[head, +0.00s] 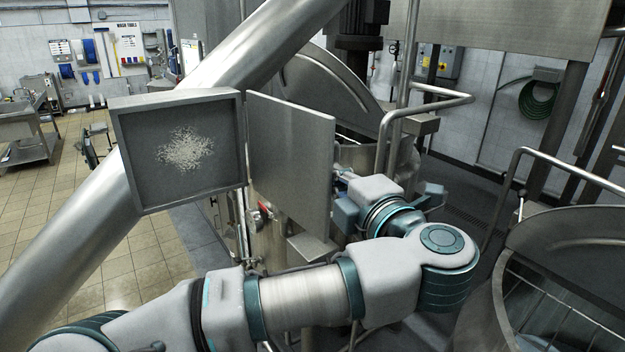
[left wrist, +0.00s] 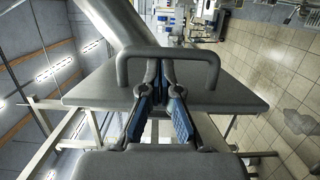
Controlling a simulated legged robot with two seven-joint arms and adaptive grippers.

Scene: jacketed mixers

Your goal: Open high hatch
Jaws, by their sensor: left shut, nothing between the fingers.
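The high hatch shows in the head view as a square metal frame (head: 120,150) with a grey inside and a patch of pale granules. Its flat door (head: 290,165) is hinged at the frame's right edge and stands swung out, well open. My left gripper (head: 340,182) is at the door's right side, its fingertips partly hidden. In the left wrist view, a grey bar handle (left wrist: 168,53) stands on the door panel (left wrist: 85,92). My left gripper (left wrist: 161,68) is shut and empty, its fingertips within the handle's loop as seen here. My right gripper is out of view.
A thick slanted metal pipe (head: 75,240) passes behind the hatch frame. Metal railings (head: 400,115) and a mixer vessel stand behind the door. Another open vessel (head: 560,240) is at the right. Tiled floor (head: 115,270) is clear at the left.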

